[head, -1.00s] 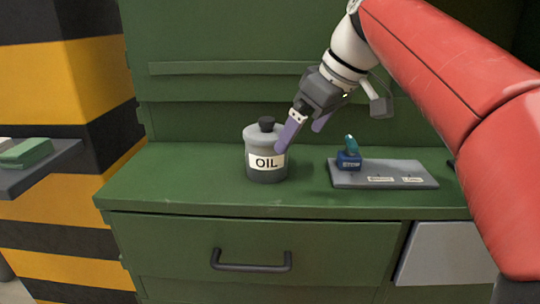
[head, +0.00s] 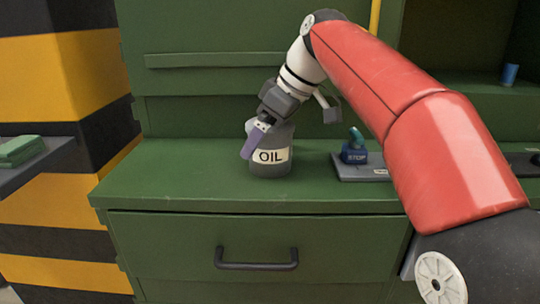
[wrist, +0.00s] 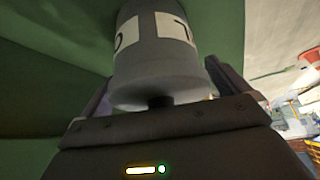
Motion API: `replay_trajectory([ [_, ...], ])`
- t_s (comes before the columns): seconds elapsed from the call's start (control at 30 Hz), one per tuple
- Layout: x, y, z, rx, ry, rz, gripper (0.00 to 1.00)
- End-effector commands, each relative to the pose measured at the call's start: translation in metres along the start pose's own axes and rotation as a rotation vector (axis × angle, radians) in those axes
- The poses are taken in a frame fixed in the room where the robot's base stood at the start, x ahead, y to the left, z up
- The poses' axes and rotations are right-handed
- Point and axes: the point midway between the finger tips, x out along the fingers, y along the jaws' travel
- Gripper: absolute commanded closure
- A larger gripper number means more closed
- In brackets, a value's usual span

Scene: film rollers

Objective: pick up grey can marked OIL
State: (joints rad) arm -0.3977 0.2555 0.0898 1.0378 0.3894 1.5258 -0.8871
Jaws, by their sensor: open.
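The grey can marked OIL (head: 272,164) stands upright on the green workbench top (head: 200,181). Its black knob and part of its lid are hidden behind my gripper in the head view. My gripper (head: 256,140) is open at the can's upper left side, its purple finger in front of the can's left edge. In the wrist view the can (wrist: 158,62) lies between the two spread fingers of my gripper (wrist: 160,92), its dark knob close to the palm. I cannot tell whether either finger touches the can.
A grey plate (head: 362,173) with a blue block marked STOP (head: 354,154) sits right of the can, partly behind my arm. A drawer with a dark handle (head: 256,264) is below the bench top. A green block (head: 20,149) lies on a grey shelf at left.

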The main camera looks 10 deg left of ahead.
Motion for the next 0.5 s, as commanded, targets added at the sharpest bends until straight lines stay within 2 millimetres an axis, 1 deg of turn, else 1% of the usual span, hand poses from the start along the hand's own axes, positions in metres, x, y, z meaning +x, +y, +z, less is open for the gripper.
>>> replay_trajectory([
  [0.17,-0.0001,0.0001,0.0,0.0,0.0,0.001,0.0],
  [0.2,-0.0002,0.0001,0.0,0.0,0.0,0.001,0.03],
  [0.5,-0.0003,0.0001,0.0,0.001,0.0,0.001,0.42],
])
